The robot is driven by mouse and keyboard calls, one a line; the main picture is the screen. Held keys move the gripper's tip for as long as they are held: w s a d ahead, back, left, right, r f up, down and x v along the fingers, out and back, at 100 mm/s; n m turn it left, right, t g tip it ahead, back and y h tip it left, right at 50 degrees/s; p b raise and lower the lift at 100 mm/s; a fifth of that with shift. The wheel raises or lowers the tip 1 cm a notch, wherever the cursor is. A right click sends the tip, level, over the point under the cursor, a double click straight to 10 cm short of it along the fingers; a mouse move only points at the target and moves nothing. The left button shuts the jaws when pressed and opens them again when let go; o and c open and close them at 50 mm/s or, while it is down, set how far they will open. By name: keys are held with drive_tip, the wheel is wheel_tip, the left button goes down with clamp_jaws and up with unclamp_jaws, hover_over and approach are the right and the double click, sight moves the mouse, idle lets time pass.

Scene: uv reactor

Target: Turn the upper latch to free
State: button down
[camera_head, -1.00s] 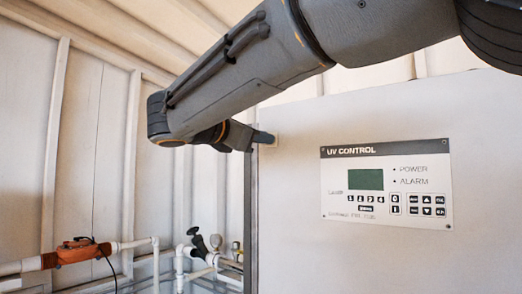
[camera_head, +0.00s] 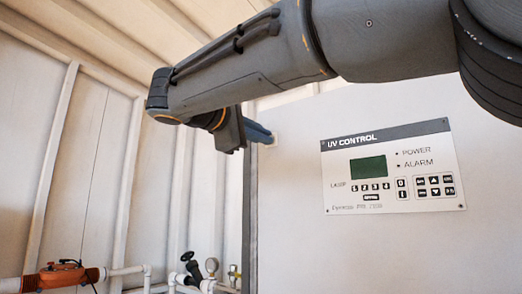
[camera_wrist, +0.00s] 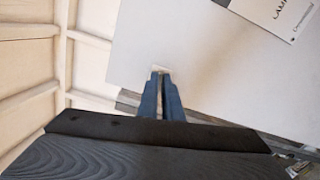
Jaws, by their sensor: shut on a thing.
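The upper latch is a small pale piece (camera_head: 273,140) at the upper left edge of the grey cabinet (camera_head: 290,230). My gripper (camera_head: 264,135) reaches it from the left in the head view, its blue fingers at the latch. In the wrist view my gripper (camera_wrist: 162,78) has its two blue fingers close together, with the small pale latch (camera_wrist: 158,68) at their tips. The fingers are shut on the latch and hide most of it. Its exact turn angle is too small to tell.
A UV control panel (camera_head: 392,168) is on the cabinet face, right of the latch. Ribbed white walls (camera_head: 100,150) stand behind. The cabinet's face is otherwise clear.

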drive_tip(key=shift+f+m+b, duration=0.1)
drive_tip(key=shift+m+b, duration=0.9)
drive_tip(key=shift+m, duration=0.1)
drive_tip(key=c, duration=1.9)
unclamp_jaws()
drive_tip(key=shift+c, duration=0.2)
drive_tip(key=b+v, duration=0.1)
drive_tip(key=v, duration=0.6)
drive_tip(key=shift+s+a, duration=0.25)
drive_tip(key=shift+s, duration=0.05)
